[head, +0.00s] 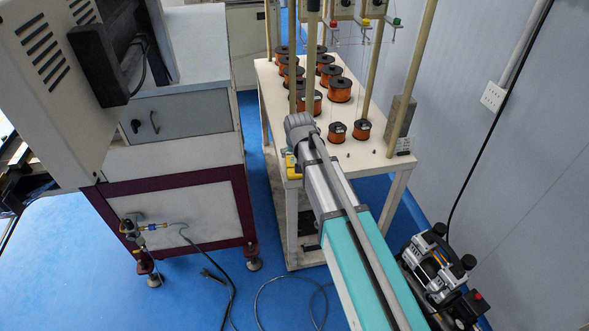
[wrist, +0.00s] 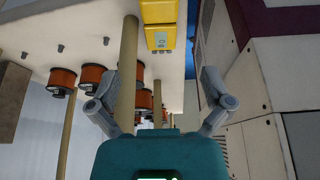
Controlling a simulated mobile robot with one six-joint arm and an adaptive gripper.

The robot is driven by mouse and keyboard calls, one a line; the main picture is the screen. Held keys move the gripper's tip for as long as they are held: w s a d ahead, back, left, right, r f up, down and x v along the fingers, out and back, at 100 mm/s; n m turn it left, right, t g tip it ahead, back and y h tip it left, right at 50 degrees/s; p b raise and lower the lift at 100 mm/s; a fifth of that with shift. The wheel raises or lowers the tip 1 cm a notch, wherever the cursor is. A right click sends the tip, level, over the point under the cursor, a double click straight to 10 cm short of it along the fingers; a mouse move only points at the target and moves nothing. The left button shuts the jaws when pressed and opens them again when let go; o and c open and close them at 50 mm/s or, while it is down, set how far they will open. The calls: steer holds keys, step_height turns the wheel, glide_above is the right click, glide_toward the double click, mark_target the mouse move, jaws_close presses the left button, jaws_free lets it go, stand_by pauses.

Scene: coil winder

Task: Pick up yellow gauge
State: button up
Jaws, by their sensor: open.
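The yellow gauge (wrist: 160,28) shows at the top centre of the wrist view, a yellow block with a small light display, at the edge of the white table. In the head view the yellow gauge (head: 291,165) shows as a small patch at the table's near left corner, partly hidden behind my own body. My gripper (wrist: 156,85) is open in the wrist view, its grey fingers spread wide with nothing held. The gauge lies beyond the fingertips, apart from them. My fingers are not clearly visible in the head view.
The white table (head: 366,170) carries several orange wire spools (head: 340,90) and upright poles (head: 421,60). One pole (wrist: 128,60) shows between my fingers in the wrist view; its distance is unclear. A machine cabinet (head: 190,120) stands left. A compressor (head: 440,270) and wall (head: 510,180) are right.

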steer(key=shift+f, duration=0.1)
steer(key=b, duration=0.8)
glide_toward(293, 165)
steer(key=f, duration=0.4)
steer(key=shift+s+d+f, duration=0.2)
steer(key=shift+f, duration=0.1)
steer(key=shift+b+x, duration=2.4)
steer(key=shift+x, duration=0.2)
steer(key=c, duration=1.1)
steer(key=shift+r, duration=0.2)
